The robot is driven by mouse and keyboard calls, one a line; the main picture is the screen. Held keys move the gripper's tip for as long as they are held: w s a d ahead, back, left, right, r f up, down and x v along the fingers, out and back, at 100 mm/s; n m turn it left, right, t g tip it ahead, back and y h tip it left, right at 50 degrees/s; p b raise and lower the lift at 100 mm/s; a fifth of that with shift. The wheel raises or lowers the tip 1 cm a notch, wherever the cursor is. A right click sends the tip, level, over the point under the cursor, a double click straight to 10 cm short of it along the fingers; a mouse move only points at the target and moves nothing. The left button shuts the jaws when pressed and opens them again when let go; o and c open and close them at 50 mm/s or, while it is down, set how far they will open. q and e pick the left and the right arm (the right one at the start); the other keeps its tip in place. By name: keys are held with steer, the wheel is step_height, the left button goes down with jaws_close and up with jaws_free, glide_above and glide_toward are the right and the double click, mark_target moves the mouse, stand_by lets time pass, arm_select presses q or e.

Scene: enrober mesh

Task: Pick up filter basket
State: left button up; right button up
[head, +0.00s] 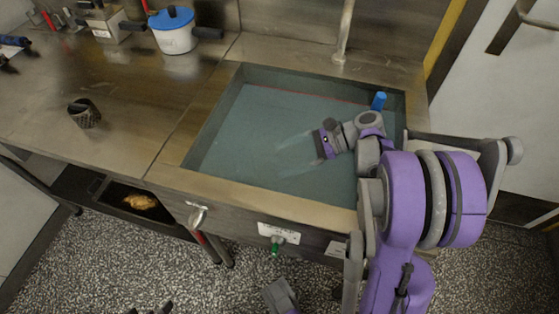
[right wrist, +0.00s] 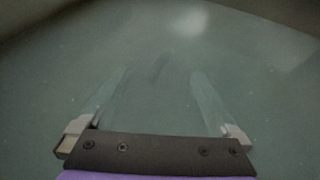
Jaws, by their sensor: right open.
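A small dark mesh-like cup (head: 84,113), which looks like the filter basket, is on the steel counter at the left in the head view. My right gripper (head: 283,153) is far to its right, reaching into the water-filled sink (head: 195,152). Its pale fingers are spread apart under the water, with no object clearly between them. In the right wrist view the open gripper (right wrist: 162,78) shows only murky water and a faint dark smudge between the fingers.
A blue object (head: 379,101) is at the sink's back right corner, near my right arm. A faucet (head: 344,32) stands behind the sink. A white pot with a blue lid (head: 172,30) stands at the back left. The counter around the dark cup is clear.

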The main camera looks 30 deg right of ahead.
mark_target(266, 171)
steer(key=b+x, duration=0.1)
steer(key=x, duration=0.5)
steer(key=shift+s+a, duration=0.1)
steer(key=shift+a, duration=0.1)
steer(key=shift+r, duration=0.1)
steer(key=c, duration=1.5)
